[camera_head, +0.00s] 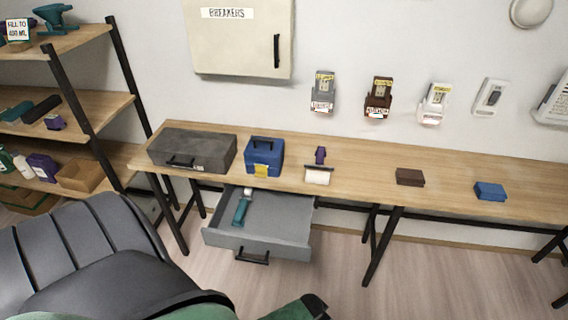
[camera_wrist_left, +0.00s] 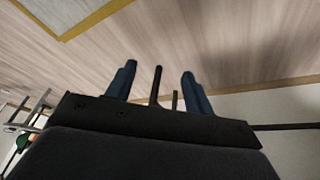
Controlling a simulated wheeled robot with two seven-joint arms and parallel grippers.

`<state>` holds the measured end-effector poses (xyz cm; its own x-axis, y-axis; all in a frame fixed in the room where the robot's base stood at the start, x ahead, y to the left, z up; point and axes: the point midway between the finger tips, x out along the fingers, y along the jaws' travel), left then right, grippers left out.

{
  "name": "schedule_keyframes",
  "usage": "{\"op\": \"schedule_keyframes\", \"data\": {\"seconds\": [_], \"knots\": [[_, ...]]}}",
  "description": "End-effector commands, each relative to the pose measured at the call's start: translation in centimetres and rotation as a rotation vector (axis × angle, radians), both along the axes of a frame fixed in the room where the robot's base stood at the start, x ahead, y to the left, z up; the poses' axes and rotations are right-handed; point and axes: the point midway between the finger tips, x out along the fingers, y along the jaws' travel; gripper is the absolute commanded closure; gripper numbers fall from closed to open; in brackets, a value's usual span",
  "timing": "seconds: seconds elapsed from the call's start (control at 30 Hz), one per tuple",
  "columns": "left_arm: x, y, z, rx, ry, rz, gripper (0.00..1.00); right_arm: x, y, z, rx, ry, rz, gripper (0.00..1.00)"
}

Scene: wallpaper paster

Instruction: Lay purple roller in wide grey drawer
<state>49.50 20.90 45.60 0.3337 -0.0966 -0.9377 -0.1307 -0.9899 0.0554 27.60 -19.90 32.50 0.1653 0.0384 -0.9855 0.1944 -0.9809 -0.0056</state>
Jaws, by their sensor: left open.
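The purple roller lies on the wooden workbench, its purple handle (camera_head: 320,155) pointing to the wall and its pale roller head (camera_head: 317,177) near the front edge. The wide grey drawer (camera_head: 288,222) is pulled out below the bench, just left of and below the roller. A teal-handled tool (camera_head: 241,207) lies in the drawer's left part; the rest of its floor is bare. My left gripper (camera_wrist_left: 158,70) shows in the left wrist view, its two blue fingers apart with nothing between them, above wooden floor. It does not show in the head view. My right gripper is not in view.
On the bench (camera_head: 350,190) stand a grey case (camera_head: 193,150), a blue toolbox (camera_head: 264,155) left of the roller, a brown box (camera_head: 410,177) and a blue box (camera_head: 490,191) to the right. Shelves (camera_head: 82,100) stand at left.

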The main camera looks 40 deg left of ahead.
Motion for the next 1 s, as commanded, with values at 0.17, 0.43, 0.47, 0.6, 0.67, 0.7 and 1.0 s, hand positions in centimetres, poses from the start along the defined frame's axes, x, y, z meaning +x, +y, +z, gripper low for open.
{"op": "schedule_keyframes", "data": {"seconds": [0.17,0.43,0.47,0.6,0.67,0.7,1.0], "knots": [[-11.9,-0.3,-8.1,0.045,0.099,-0.029,0.47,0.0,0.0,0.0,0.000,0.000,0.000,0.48],[-21.4,-0.7,-12.9,0.078,0.167,-0.066,0.47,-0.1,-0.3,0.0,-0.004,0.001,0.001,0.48],[-21.7,-0.8,-13.0,0.079,0.170,-0.068,0.47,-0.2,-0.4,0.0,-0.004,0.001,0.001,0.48],[-22.1,-0.8,-13.2,0.082,0.172,-0.071,0.47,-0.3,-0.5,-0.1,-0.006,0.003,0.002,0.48],[-22.1,-0.8,-13.2,0.082,0.172,-0.071,0.47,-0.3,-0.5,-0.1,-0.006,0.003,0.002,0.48],[-22.1,-0.8,-13.2,0.082,0.172,-0.071,0.47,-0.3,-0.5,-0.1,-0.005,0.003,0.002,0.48],[-21.4,-1.4,-11.7,0.075,0.180,-0.068,0.47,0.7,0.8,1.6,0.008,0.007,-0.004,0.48]]}}
